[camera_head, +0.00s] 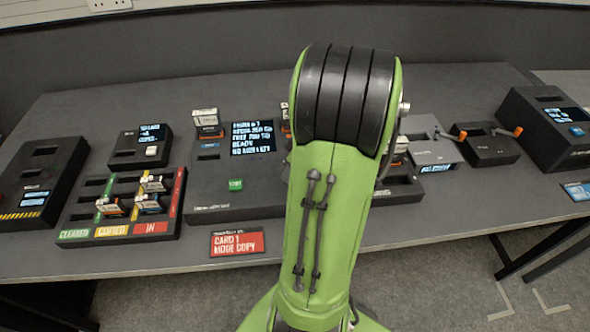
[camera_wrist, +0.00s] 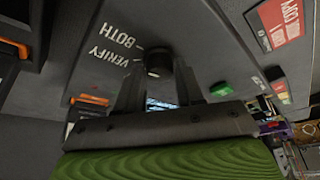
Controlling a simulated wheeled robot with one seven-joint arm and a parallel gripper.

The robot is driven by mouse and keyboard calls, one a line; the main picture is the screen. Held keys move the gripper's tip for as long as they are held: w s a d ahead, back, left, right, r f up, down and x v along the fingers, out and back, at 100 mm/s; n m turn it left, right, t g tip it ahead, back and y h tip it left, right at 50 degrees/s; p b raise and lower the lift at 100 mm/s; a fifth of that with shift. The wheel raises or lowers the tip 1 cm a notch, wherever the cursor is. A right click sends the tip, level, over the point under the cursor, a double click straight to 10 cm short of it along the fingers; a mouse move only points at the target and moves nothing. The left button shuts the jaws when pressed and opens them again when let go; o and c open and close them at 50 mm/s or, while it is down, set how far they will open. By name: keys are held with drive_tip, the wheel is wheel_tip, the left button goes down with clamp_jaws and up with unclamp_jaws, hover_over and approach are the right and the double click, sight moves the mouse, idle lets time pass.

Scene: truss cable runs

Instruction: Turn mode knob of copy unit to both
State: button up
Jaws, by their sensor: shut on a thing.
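The copy unit (camera_head: 221,165) is a large black console in the middle of the bench, with a lit text screen and a green start button (camera_head: 235,185). In the wrist view its panel carries the white labels BOTH (camera_wrist: 118,36) and VERIFY (camera_wrist: 113,60), with short tick marks beside them. The round black mode knob (camera_wrist: 158,61) stands between the fingertips of my gripper (camera_wrist: 160,74), which is shut on it. I cannot tell which mark the knob points to. My green arm hides the knob and gripper in the head view.
A black tray (camera_head: 75,234) of cards with green, yellow and red lanes stands to the left. A red sign (camera_head: 237,242) reads CARD 1 MODE COPY at the bench's front. Small units with orange levers (camera_head: 484,150) and another console (camera_head: 548,125) stand to the right.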

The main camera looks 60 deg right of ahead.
drive_tip(key=shift+m, duration=0.5)
drive_tip(key=shift+h, duration=0.3)
drive_tip(key=o, duration=1)
drive_tip(key=p+v, duration=0.5)
drive_tip(key=v, duration=1)
drive_tip(key=shift+r, duration=0.4)
